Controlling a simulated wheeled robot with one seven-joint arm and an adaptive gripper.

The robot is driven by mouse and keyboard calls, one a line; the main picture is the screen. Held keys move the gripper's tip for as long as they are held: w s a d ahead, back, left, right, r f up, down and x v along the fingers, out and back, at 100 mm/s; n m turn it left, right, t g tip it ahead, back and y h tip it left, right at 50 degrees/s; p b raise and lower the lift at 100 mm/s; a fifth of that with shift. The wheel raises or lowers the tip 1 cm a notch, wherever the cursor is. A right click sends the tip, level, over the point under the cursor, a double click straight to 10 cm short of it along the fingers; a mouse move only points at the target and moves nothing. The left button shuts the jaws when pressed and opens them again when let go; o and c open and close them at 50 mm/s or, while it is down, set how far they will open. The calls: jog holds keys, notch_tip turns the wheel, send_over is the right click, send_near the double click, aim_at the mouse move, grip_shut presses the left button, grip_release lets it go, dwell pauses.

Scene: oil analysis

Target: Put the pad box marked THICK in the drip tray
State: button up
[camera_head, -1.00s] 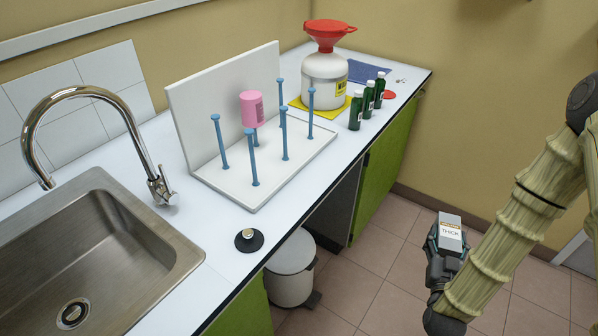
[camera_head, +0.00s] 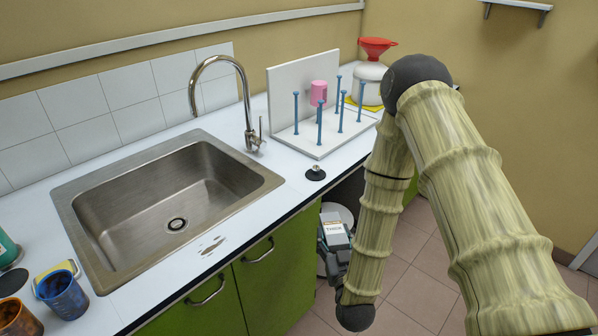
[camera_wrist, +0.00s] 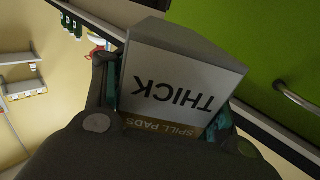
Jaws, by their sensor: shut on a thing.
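The pad box marked THICK (camera_head: 335,232) is a white and grey box with a brown "SPILL PADS" band. My gripper (camera_head: 334,243) is shut on it, low in front of the green cabinets, below counter height. In the wrist view the box (camera_wrist: 180,85) sits between the two fingers, its THICK label facing the camera. I cannot make out a thing that is surely the drip tray.
A steel sink (camera_head: 170,205) fills the left counter, with a tap (camera_head: 247,110). Cups (camera_head: 62,294) stand front left. A white container with a red funnel (camera_head: 374,50) is at the back.

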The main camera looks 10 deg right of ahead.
jog(key=w+d+r+m+h+p, duration=0.1)
jog(key=w+d+r+h+p, duration=0.15)
jog(key=w+d+r, duration=1.65)
jog(key=shift+y, duration=0.35)
jog(key=shift+w+a+f+p, duration=0.95)
jog(key=shift+w+a, duration=0.4)
jog(key=shift+a, duration=0.55)
jog(key=shift+w+a+f+p, duration=0.95)
jog(key=shift+w+a, duration=0.4)
jog(key=shift+a, duration=0.55)
jog(key=shift+w+a+f+p, duration=0.95)
jog(key=shift+w+a, duration=0.4)
jog(key=shift+a, duration=0.55)
jog(key=shift+f+b, duration=0.35)
jog(key=shift+b, duration=0.05)
jog(key=shift+f, duration=0.25)
